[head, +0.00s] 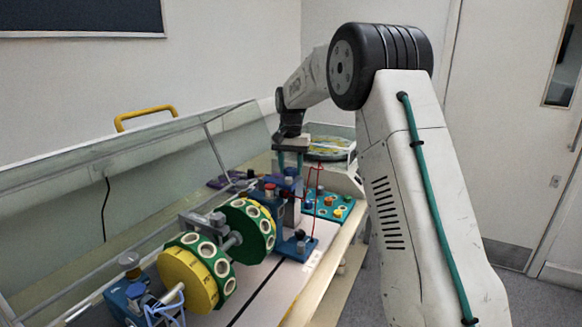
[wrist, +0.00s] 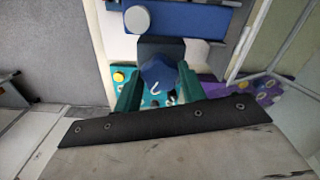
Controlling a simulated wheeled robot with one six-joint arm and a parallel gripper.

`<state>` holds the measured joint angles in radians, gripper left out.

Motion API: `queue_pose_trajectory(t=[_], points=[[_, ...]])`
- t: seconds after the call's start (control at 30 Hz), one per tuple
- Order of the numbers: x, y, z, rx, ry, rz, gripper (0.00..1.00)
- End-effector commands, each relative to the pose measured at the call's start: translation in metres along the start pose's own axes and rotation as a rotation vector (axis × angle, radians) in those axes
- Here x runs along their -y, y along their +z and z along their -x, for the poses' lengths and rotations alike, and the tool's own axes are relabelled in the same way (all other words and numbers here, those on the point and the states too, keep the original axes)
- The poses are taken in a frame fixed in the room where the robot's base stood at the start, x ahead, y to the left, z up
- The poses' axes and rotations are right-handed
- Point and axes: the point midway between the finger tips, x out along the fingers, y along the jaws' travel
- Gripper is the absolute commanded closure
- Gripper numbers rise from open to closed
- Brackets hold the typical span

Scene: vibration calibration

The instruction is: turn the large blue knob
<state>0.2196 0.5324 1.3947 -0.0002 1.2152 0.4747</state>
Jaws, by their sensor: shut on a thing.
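The large blue knob (wrist: 159,74) shows in the wrist view between the two green fingers of my gripper (wrist: 158,90). A pale mark is on its face. My gripper is shut on the knob, with one finger on each side. In the head view my gripper (head: 290,158) points down over the blue parts of the bench rig. The knob itself is hard to make out there, being small and partly behind the gripper.
A shaft with two green and yellow discs (head: 190,280) (head: 247,228) stands left of my gripper. A teal panel with coloured knobs (head: 328,204) lies to its right. A clear guard with a yellow handle (head: 146,115) runs along the back.

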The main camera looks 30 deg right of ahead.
Motion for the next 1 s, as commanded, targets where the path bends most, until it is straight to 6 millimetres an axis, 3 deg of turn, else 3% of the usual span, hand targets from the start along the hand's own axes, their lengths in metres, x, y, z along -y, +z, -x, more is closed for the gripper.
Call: queue_pose_trajectory(t=[0.57,0.6,1.0], points=[[0.0011,-0.0009,0.0025,-0.006,-0.004,-0.030,0.82],[0.0011,-0.0009,0.0025,-0.006,-0.004,-0.030,0.51],[0.0004,-0.0009,0.0094,-0.004,-0.002,-0.030,0.50]])
